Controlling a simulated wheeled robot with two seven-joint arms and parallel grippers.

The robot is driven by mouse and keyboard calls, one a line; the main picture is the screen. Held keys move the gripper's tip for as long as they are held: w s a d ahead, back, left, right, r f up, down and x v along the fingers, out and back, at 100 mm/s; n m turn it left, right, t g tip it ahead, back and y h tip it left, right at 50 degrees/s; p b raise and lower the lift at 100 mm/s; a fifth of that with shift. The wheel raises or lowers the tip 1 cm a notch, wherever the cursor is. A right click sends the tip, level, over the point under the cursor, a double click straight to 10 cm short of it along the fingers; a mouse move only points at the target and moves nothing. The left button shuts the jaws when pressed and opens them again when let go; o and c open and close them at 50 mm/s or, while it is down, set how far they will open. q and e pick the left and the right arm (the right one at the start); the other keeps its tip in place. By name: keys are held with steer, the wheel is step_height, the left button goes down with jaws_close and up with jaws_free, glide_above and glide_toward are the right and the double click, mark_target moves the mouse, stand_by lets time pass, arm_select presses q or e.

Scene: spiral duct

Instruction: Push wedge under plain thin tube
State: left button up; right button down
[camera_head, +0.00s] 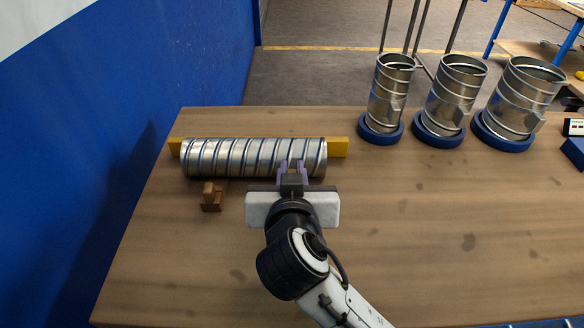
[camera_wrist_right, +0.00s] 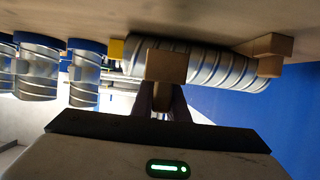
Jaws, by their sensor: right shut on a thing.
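The plain thin tube (camera_head: 255,158), a silver spiral duct, lies on its side on the table, along the front of a yellow bar (camera_head: 338,147). A brown wooden wedge (camera_head: 211,196) sits on the table in front of the tube's left end; it also shows in the wrist view (camera_wrist_right: 268,48). My right gripper (camera_head: 291,170) is at the tube's front side, right of its middle. It is shut on a second wooden wedge (camera_wrist_right: 166,65), which the gripper hides in the head view. That wedge is close against the tube; I cannot tell whether it touches. My left gripper is not in view.
Three upright spiral tubes (camera_head: 389,88) stand in blue rings (camera_head: 380,130) at the table's back right. A blue wall (camera_head: 150,90) rises along the left. Blue items (camera_head: 573,152) lie at the right edge.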

steer(key=shift+f, duration=0.15)
steer(key=shift+f+b, duration=1.2)
steer(key=shift+f, duration=0.2)
steer(key=shift+f+b, duration=1.2)
steer(key=shift+f, duration=0.1)
steer(key=shift+w, duration=0.2)
steer(key=shift+w, duration=0.5)
steer(key=c, duration=1.6)
jaws_free()
steer(key=shift+c, duration=0.2)
steer(key=shift+s, duration=0.1)
